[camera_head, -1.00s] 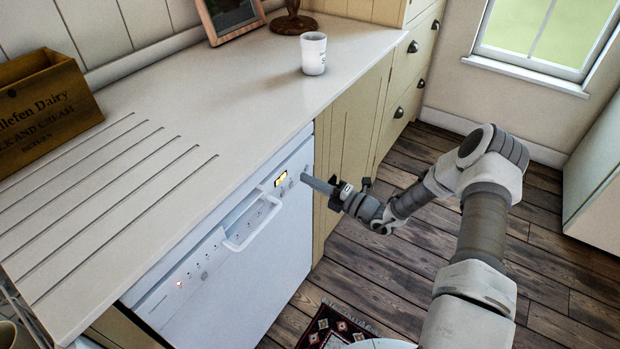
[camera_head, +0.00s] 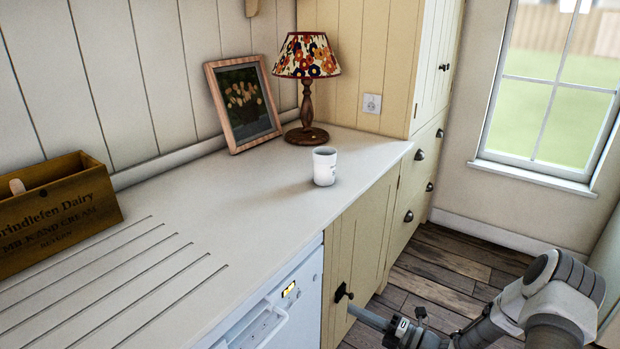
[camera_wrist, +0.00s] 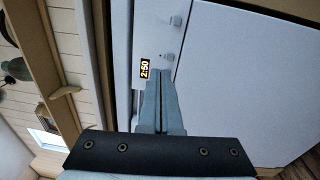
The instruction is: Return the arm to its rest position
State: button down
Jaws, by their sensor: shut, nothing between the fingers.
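My gripper (camera_head: 352,309) is at the lower edge of the head view, in front of the cream cupboard door beside the dishwasher. My arm (camera_head: 540,305) reaches in from the lower right, bent at the elbow. In the wrist view the two fingers of my gripper (camera_wrist: 160,75) lie together with nothing between them. They point at the dishwasher's white front (camera_wrist: 230,70), near its lit display (camera_wrist: 145,70), which reads 2:50. I cannot tell how wide the gap between the fingertips and the dishwasher is.
A white mug (camera_head: 324,167) stands near the counter's (camera_head: 240,185) front edge. Behind it are a flowered lamp (camera_head: 307,75) and a framed picture (camera_head: 243,102). A wooden crate (camera_head: 55,215) is at the left. A black cupboard knob (camera_head: 342,292) sits close to my gripper. Floor at the right is clear.

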jog(key=s+a+r+n+g+h, duration=0.35)
jog(key=s+r+n+g, duration=0.3)
jog(key=r+n, duration=0.5)
jog(key=s+a+r+n+g+h, duration=0.4)
jog(key=s+r+n, duration=0.4)
jog(key=n, duration=0.7)
jog(key=s+d+r+n+t+h, duration=0.7)
jog(key=s+r+n, duration=0.5)
jog(key=n, duration=0.4)
notch_tip(320, 180, up, 12)
jog(key=g+p, duration=0.1)
jog(key=p, duration=1.1)
jog(key=shift+d+r+h+p, duration=0.2)
jog(key=shift+h+p, duration=0.1)
jog(key=shift+h, duration=0.05)
jog(key=shift+w+g, duration=0.1)
jog(key=shift+g, duration=0.15)
